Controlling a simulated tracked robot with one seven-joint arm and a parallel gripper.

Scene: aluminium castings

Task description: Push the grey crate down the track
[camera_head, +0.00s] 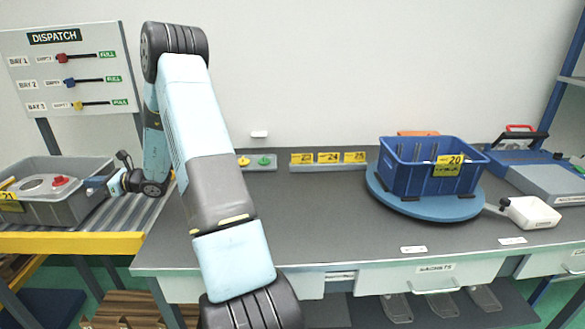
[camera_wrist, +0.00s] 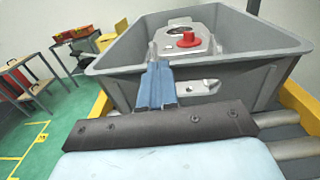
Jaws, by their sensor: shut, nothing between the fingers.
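The grey crate (camera_head: 82,213) sits on the roller track (camera_head: 135,212) at the far left, with a yellow 21 label on it. Inside it lies a grey casting (camera_head: 38,184) with a red knob. My gripper (camera_head: 92,184) is shut and empty at the crate's right end. In the wrist view the blue fingers (camera_wrist: 156,82) stand in front of the crate's near wall (camera_wrist: 240,82), their tips about at its rim. Whether they touch the wall I cannot tell. The lower part of that wall is hidden behind my gripper's body.
A yellow rail (camera_head: 75,243) edges the track. A dispatch board (camera_head: 70,68) stands behind it. On the grey bench to the right, a blue crate (camera_head: 405,180) labelled 20 rests on a round blue turntable (camera_head: 400,204). The wrist view shows tables (camera_wrist: 25,85) beyond, on green floor.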

